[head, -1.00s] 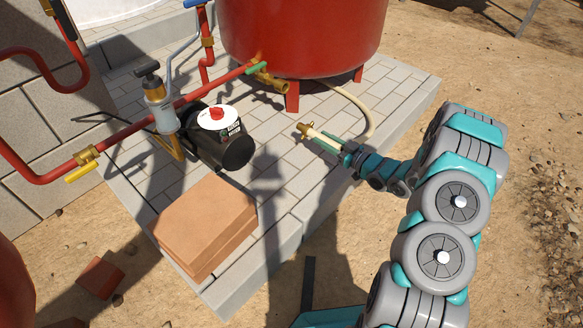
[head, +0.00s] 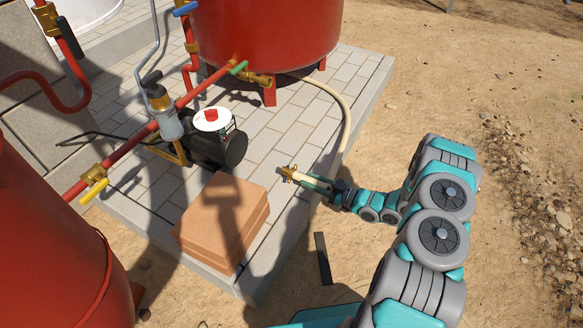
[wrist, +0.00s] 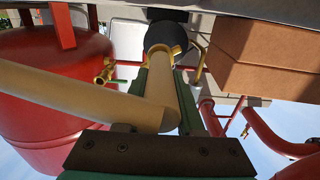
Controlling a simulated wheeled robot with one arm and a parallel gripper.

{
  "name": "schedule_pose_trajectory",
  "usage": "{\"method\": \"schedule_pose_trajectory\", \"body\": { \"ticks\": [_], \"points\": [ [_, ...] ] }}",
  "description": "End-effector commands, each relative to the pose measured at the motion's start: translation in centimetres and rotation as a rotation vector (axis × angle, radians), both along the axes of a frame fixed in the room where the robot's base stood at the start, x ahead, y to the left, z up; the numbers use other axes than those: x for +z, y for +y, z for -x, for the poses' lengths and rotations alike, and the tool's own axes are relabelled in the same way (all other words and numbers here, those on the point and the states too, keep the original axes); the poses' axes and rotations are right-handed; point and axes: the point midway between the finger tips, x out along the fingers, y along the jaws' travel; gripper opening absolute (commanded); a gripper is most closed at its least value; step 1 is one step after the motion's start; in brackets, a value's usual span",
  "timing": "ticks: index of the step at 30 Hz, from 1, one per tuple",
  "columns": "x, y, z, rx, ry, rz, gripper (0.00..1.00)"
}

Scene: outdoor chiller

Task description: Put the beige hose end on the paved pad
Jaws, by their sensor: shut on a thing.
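The beige hose end (head: 302,178) has a brass fitting at its tip and is in my gripper (head: 320,184), whose green fingers are shut on it. In the wrist view the beige hose (wrist: 162,95) lies between the two fingers (wrist: 165,88), its brass tip facing away from me. In the head view the rest of the hose (head: 347,115) curves back behind the red tank. The paved pad (head: 262,150) is grey pavers; my gripper is over its right edge in the head view. I cannot tell whether the hose end touches the pad.
A stack of orange slabs (head: 222,225) stands on the pad's near corner. A black pump (head: 218,148) and red pipes are left of the gripper. The red tank (head: 265,35) on legs stands behind. Bare pavers lie between pump and hose.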

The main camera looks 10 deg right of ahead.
Motion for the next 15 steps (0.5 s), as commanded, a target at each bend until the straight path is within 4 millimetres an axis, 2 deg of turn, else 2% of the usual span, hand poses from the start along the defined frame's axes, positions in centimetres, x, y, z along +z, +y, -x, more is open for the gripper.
{"method": "schedule_pose_trajectory", "body": {
  "ticks": [9, 15],
  "points": [
    [-0.7, 3.6, -6.6, 0.005, -0.002, 0.000, 0.00],
    [-1.0, 5.0, -9.3, 0.002, 0.000, -0.002, 0.00]
  ]
}}
